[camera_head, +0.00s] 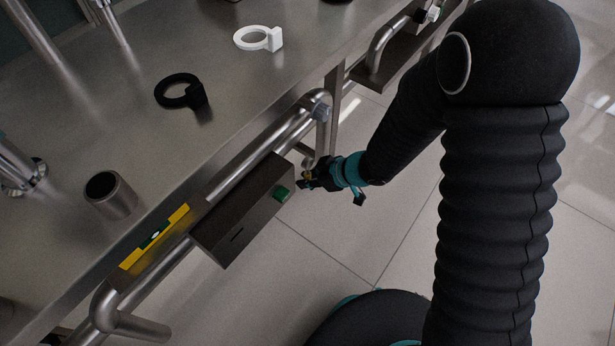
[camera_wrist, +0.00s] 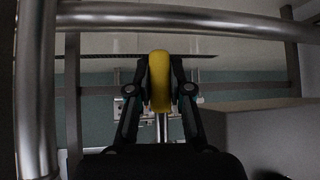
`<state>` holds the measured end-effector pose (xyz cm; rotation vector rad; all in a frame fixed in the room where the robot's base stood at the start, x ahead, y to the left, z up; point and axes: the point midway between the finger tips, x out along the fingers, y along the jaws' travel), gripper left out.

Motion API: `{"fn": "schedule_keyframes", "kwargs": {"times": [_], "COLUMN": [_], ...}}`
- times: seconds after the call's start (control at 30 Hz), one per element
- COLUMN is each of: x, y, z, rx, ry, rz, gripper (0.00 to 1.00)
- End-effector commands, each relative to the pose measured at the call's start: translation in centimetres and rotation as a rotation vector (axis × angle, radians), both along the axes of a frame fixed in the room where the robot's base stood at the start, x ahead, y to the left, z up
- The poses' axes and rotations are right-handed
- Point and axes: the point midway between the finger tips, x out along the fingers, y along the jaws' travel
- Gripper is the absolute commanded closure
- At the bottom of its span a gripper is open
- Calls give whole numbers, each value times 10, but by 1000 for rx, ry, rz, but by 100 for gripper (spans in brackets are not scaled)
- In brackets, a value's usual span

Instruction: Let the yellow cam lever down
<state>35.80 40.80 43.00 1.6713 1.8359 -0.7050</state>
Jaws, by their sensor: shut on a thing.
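The yellow cam lever (camera_wrist: 160,82) stands upright between the two fingers of my gripper (camera_wrist: 160,90) in the wrist view. The fingers press on it from both sides. In the head view only a small bit of yellow (camera_head: 308,176) shows at my gripper (camera_head: 309,181), to the right of the dark box on the rail. The lever's mount is mostly hidden by the gripper there. A thin metal rod shows below the lever in the wrist view.
A dark box (camera_head: 238,215) with a green button (camera_head: 281,193) hangs on the steel pipe rail (camera_head: 322,135). The metal table (camera_head: 130,130) holds a black ring clamp (camera_head: 180,92), a white ring clamp (camera_head: 258,39) and a steel cup (camera_head: 110,195). The floor (camera_head: 375,240) beside my gripper is clear.

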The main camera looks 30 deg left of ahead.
Motion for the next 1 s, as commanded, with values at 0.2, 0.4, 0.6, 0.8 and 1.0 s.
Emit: {"fn": "schedule_keyframes", "kwargs": {"times": [0.2, 0.4, 0.6, 0.8, 1.0], "x": [-2, 0, 1, 3, 5], "y": [1, -1, -2, -18, -45], "z": [-1, -1, 1, 18, 45], "rx": [0, 1, 1, 2, 2], "ry": [4, 2, 1, -2, -3], "rz": [4, -1, -2, -4, -3], "gripper": [66, 55, 55, 55, 55]}}
